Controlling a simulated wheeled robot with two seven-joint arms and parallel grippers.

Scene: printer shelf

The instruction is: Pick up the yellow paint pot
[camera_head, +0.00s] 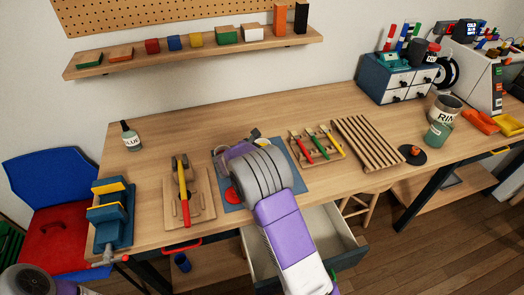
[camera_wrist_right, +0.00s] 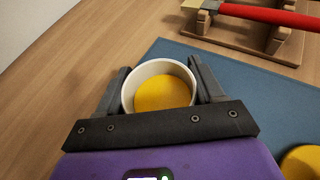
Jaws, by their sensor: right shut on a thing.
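The yellow paint pot (camera_wrist_right: 160,92) is a round cream-rimmed cup with yellow paint inside. It sits between the two fingers of my right gripper (camera_wrist_right: 162,88) in the right wrist view. The fingers are shut on its sides. In the head view my right gripper (camera_head: 238,151) is over the far part of the blue mat, mostly covered by my own wrist. I cannot tell whether the pot touches the table. My left gripper is not in view.
A yellow disc (camera_wrist_right: 303,163) lies on the blue mat (camera_wrist_right: 225,105). A rack with coloured-handled tools (camera_head: 316,146) stands right of the mat. A wooden board with a yellow-and-red tool (camera_head: 184,190) lies left. An open drawer (camera_head: 342,232) juts out in front. Bare tabletop (camera_head: 200,135) lies behind.

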